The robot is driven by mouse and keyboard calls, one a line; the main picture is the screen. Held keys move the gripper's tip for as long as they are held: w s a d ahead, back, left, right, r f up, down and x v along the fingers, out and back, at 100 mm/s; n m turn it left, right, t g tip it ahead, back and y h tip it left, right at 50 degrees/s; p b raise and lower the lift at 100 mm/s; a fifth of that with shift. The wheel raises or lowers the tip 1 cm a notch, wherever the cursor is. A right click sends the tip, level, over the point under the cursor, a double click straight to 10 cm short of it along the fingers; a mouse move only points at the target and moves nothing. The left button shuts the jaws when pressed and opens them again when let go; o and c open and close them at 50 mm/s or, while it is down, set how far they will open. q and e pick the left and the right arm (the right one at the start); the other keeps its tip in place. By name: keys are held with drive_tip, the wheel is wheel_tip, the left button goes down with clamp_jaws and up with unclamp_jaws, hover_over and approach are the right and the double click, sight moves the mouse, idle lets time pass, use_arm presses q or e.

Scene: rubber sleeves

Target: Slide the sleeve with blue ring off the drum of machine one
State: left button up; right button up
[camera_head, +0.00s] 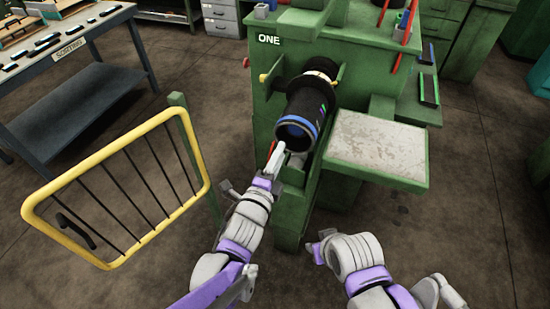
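Machine one (370,65) is a green machine with "ONE" on its front. A black sleeve with a blue ring (296,129) at its near end sits on the drum, which points towards me and slightly down. Farther back on the drum is a black part with a pale band (319,76). My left gripper (276,157) is just below and left of the sleeve's near end; I cannot tell whether it touches it or how far its fingers are apart. My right arm is low at the right, with its gripper (318,248) small, partly hidden and well away from the sleeve.
A yellow barred gate (120,190) on a green post stands at the left. A green side table with a worn grey top (378,146) juts out right of the drum. A blue sorting table (70,50) is at the upper left. Open floor lies at the right.

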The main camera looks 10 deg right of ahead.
sight(297, 119)
use_arm(q)
drive_tip(key=shift+p+x, duration=0.35)
drive_tip(key=shift+x, duration=5.65)
clamp_jaws()
drive_tip(key=shift+s, duration=0.1)
drive_tip(key=shift+a+f, duration=0.1)
drive_tip(key=shift+f, duration=0.1)
unclamp_jaws()
drive_tip(key=shift+r, duration=0.1)
